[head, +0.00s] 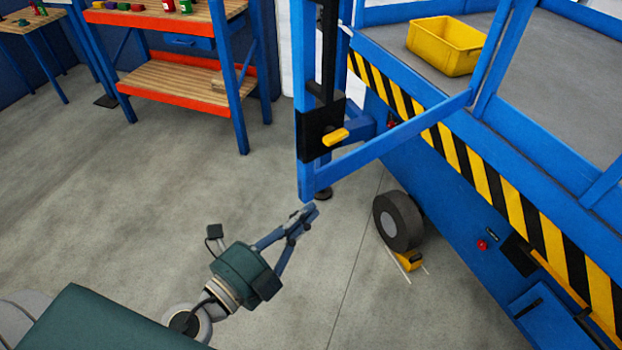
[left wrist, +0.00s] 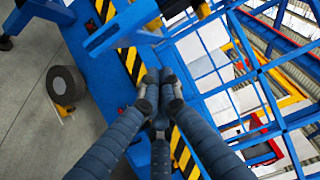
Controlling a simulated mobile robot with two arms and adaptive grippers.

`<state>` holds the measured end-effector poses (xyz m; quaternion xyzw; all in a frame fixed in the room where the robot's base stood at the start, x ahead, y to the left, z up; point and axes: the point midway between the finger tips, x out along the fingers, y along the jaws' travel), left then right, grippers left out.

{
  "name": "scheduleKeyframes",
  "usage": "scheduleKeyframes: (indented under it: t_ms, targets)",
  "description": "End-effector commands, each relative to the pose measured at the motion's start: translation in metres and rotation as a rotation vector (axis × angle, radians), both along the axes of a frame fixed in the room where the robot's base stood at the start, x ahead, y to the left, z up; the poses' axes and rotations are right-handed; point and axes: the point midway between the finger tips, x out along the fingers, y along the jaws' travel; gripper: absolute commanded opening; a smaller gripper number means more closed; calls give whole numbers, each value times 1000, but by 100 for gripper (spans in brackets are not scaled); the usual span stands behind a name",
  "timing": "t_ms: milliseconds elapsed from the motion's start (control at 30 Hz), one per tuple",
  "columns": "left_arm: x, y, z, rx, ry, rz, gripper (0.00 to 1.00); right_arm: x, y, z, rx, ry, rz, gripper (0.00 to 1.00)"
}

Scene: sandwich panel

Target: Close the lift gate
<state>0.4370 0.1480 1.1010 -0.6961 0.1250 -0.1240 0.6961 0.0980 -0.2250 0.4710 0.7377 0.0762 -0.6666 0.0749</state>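The lift gate (head: 395,138) is a blue tube frame. It stands swung out from the platform edge, with its free upright at the left and its lower rail running back to the lift. A black latch box (head: 316,130) with a yellow handle (head: 335,137) sits on the upright. My left gripper (head: 306,214) is just below the foot of the upright; its fingertips are together, with nothing seen between them. In the left wrist view the fingers (left wrist: 159,88) converge in front of the lift's striped edge, and a blue bar (left wrist: 122,27) shows above them. My right gripper is not in view.
The lift platform (head: 540,85) at the right carries a yellow bin (head: 445,46) and has a striped edge (head: 450,145). A wheel (head: 398,221) with a yellow chock (head: 409,261) is below. An orange-shelved rack (head: 180,88) stands back left. The floor at left is clear.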

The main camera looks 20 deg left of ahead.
Motion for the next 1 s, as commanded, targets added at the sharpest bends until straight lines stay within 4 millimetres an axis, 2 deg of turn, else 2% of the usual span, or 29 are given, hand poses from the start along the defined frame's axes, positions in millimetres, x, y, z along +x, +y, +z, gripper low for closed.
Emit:
scheduleKeyframes:
  t_ms: [33,267,300,433,600,1000]
  targets:
    - [12,-5,8,-3,-4,0,0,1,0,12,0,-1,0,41]
    - [58,-22,5,-4,-3,-1,0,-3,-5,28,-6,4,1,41]
    - [62,-16,2,3,-1,0,0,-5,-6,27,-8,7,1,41]
    - [71,0,1,2,0,-1,0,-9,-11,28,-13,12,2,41]
    - [78,10,-1,1,2,-1,0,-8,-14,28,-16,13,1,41]
    - [79,13,-1,-2,2,0,0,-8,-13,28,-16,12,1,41]
